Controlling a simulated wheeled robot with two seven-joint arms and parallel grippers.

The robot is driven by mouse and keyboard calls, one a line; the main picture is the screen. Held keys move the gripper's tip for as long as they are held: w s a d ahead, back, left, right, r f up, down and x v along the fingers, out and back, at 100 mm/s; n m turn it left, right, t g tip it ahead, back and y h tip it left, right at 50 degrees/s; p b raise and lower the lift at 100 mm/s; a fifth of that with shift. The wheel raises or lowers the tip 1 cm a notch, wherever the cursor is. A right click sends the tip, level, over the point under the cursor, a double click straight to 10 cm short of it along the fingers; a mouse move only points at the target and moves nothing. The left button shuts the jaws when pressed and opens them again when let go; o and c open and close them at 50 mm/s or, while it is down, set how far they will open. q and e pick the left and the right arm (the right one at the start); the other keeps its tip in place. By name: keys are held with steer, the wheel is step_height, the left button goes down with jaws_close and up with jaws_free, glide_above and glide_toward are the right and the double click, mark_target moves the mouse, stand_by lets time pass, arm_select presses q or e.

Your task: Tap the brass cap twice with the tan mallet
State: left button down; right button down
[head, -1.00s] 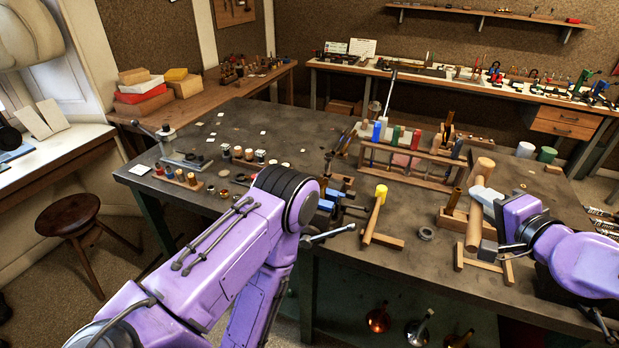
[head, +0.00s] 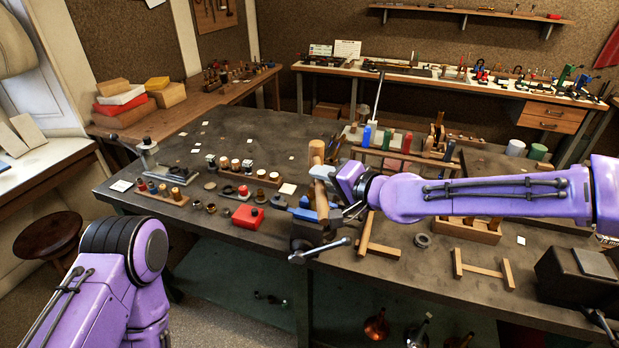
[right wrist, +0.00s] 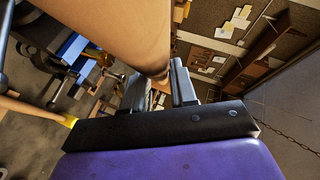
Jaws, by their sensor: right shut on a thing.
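The tan mallet (head: 317,153) is upright in my right gripper (head: 338,192), over the blue vise (head: 305,214) at the bench's front edge. The gripper is shut on it. In the right wrist view the tan wood (right wrist: 110,30) fills the top middle, close to the gripper's fingers (right wrist: 163,88). I cannot make out the brass cap for certain; the mallet and gripper cover part of the vise area. My left arm shows at the lower left of the head view, but its gripper is out of view.
A red box (head: 248,217) stands left of the vise. Small parts stand in wooden racks (head: 165,193) further left. A yellow-tipped tool rests on a wooden stand (head: 380,248) right of the vise, partly behind my right arm. An empty wooden stand (head: 482,268) is at the right.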

steer(key=shift+w, duration=0.1)
steer(key=shift+s+a+r, duration=0.15)
steer(key=shift+s+a, duration=0.2)
steer(key=shift+s+b, duration=0.2)
steer(key=shift+b, duration=0.35)
steer(key=shift+n, duration=0.4)
step_height(320, 180, down, 5)
steer(key=b, duration=0.4)
steer(key=shift+w, duration=0.15)
steer(key=shift+d, duration=0.1)
